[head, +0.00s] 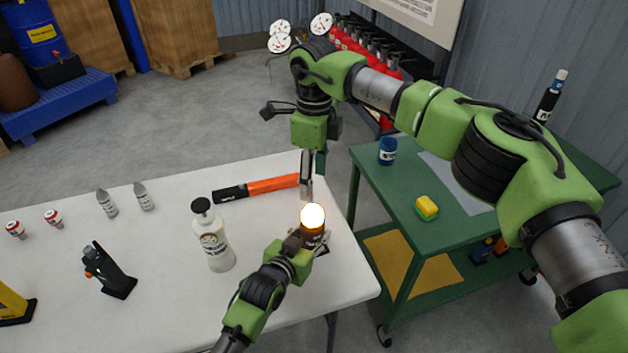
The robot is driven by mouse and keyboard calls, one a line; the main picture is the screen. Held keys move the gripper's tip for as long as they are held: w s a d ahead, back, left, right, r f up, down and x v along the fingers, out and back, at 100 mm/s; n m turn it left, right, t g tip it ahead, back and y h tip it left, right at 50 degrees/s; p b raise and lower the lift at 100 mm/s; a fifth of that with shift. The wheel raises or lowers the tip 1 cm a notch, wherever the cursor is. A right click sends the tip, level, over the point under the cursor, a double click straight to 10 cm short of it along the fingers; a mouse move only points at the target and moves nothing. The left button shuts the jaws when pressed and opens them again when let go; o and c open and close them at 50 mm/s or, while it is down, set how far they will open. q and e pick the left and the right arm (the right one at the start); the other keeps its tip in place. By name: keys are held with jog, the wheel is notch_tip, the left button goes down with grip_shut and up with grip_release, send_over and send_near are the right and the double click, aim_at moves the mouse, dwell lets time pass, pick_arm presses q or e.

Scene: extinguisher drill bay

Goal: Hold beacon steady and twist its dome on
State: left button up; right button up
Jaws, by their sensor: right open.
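The beacon (313,240) stands upright near the right end of the white table, with a dark brown body. Its dome (312,216) glows bright white on top; the glare hides the seam between dome and body. My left gripper (308,243) comes from the lower left and is shut on the beacon's body, low on its side. My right gripper (307,193) points down from above, its fingers open and just above and behind the dome. I cannot tell whether a fingertip touches the dome.
On the white table (180,280) are an orange-black baton (256,188), a white pump bottle (212,236), a black holder (110,272) and several small bottles.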

pick_arm(q)
jog(key=shift+f, duration=0.1)
jog(key=o, duration=1.5)
